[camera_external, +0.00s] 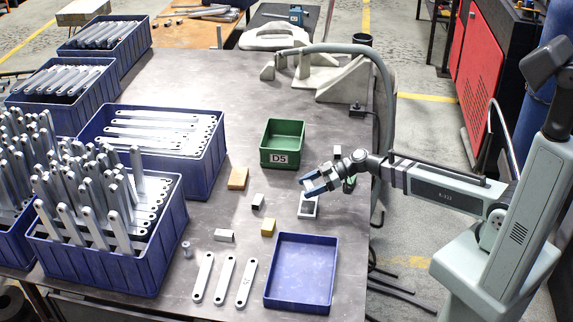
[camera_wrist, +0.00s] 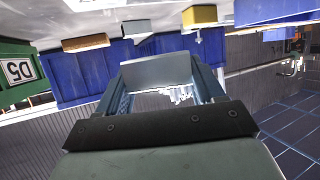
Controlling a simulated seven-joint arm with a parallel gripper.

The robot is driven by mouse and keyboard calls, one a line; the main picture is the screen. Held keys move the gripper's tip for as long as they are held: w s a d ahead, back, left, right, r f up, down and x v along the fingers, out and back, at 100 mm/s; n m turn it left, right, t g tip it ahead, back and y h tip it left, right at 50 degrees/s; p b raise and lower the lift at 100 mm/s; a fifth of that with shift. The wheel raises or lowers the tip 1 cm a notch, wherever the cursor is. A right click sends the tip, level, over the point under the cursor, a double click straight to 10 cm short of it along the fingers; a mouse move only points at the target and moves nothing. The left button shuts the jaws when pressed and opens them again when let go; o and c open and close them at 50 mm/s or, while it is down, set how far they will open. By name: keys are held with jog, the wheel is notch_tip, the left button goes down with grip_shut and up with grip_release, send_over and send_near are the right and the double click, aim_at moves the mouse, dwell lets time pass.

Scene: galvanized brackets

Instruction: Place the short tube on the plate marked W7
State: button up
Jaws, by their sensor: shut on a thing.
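My gripper (camera_external: 312,187) is over the right part of the table. It is shut on a short grey metal piece (camera_wrist: 157,71), which shows between the two fingers in the wrist view. The piece looks like the short tube, but I cannot see an open end. A small light square plate (camera_external: 309,211) lies just below and in front of the gripper in the external view, partly covered by it. I cannot read any W7 mark on it, nor tell whether the held piece touches it.
A green bin marked D5 (camera_external: 283,161) stands behind the gripper. An empty blue tray (camera_external: 333,296) lies in front. An orange block (camera_external: 238,178), a yellow block (camera_external: 268,227) and small grey pieces (camera_external: 224,235) lie to the left, near flat bars (camera_external: 225,280) and blue crates (camera_external: 100,262).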

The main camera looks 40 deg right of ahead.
aim_at(309, 204)
jog(key=shift+f, duration=2)
jog(key=shift+f, duration=0.65)
jog(key=o, duration=1.2)
jog(key=shift+s+f, duration=0.1)
jog(key=shift+f, duration=0.05)
jog(key=shift+c, duration=0.2)
jog(key=shift+r, duration=0.4)
jog(key=v, duration=1.2)
jog(key=shift+r, duration=0.45)
